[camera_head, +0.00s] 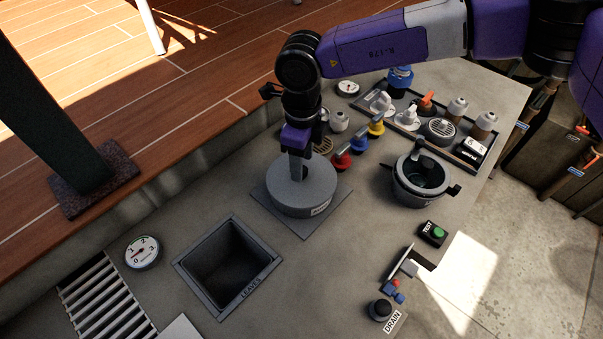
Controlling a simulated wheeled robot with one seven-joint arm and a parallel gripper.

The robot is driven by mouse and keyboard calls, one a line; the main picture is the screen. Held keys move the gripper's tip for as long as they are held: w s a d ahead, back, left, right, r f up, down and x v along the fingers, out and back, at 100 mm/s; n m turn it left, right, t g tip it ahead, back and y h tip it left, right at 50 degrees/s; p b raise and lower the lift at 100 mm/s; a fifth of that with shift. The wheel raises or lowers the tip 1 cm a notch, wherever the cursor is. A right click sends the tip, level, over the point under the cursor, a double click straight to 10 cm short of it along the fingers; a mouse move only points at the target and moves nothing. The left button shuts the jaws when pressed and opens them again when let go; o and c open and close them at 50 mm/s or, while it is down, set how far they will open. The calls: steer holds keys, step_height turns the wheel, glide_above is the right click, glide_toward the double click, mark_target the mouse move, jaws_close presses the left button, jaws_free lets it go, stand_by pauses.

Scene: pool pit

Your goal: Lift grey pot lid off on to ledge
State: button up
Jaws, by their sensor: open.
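A round grey pot or drum (302,198) with a flat grey top and a small label stands on a square grey plate (314,226) at the centre. My gripper (299,177) points down over the middle of that top, its fingers at or just above the surface. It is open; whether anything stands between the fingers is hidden. A second, darker pot (417,194) with side clamps is to the right. Its top looks dark and open or glassy, and a black knob or handle shows at its back. I cannot tell which round top is the named lid.
Bare concrete ledge (350,260) lies in front of the pots. A square pit marked LEAVES (228,265), a gauge (142,252) and a grate (105,298) are left. Coloured valves (358,144) and a filled tray (440,131) stand behind. TEST (433,233) and DRAIN (381,309) controls are right.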

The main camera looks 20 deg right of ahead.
steer(key=shift+f, duration=0.85)
steer(key=shift+a, duration=0.1)
jaws_close()
steer(key=shift+r, duration=0.1)
step_height(320, 180, up, 20)
steer(key=b, duration=0.3)
